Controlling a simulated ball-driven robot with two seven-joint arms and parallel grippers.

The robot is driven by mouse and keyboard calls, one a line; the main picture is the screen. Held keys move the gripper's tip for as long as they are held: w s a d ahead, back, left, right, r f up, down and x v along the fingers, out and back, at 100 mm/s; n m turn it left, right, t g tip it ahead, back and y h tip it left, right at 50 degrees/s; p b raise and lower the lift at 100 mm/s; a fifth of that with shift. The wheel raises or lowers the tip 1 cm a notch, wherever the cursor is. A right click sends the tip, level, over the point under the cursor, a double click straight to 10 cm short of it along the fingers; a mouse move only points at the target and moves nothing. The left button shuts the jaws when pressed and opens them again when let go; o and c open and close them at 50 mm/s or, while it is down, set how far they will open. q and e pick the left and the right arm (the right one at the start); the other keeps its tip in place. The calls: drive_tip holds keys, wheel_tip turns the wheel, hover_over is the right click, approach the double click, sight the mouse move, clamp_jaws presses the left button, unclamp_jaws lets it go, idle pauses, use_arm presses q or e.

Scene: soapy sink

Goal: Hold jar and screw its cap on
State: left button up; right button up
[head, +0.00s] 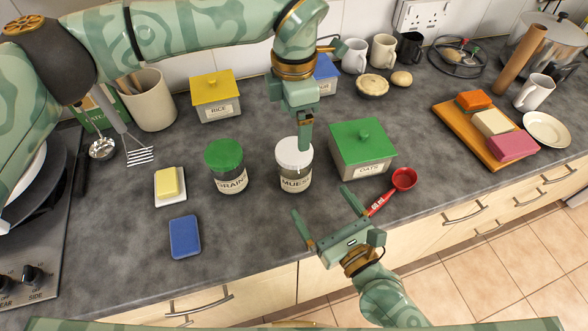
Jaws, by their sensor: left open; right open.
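A clear jar labelled MUES… (295,182) stands upright on the counter with a white cap (291,151) on its top. How tightly the cap sits cannot be told. My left gripper (304,143) points down from above at the cap, open. One finger shows in front of the cap's right part; the other is hidden, and contact cannot be told. My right gripper (322,203) is open and empty in front of the jar, slightly right, with its fingers pointing towards it. A second jar labelled GRAIN (231,181) with a green cap (224,153) stands to the left.
A green-lidded OATS box (360,158) stands close right of the jar. A red scoop (402,179) lies near the counter's front edge, by my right gripper. A butter dish (171,199) and blue sponge (185,237) lie left. The counter (250,237) is clear front left.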

sight(295, 166)
drive_tip(key=x, duration=1.2)
drive_tip(key=shift+w+a, duration=0.15)
drive_tip(key=c, duration=2)
drive_tip(key=shift+o, duration=0.2)
use_arm(q)
drive_tip(key=n, duration=0.9)
drive_tip(key=shift+w+a+r, duration=0.15)
drive_tip(key=shift+r, duration=0.05)
drive_tip(key=n, duration=0.5)
drive_tip(key=shift+f, duration=0.15)
drive_tip(key=n, duration=0.4)
drive_tip(key=shift+f, duration=0.15)
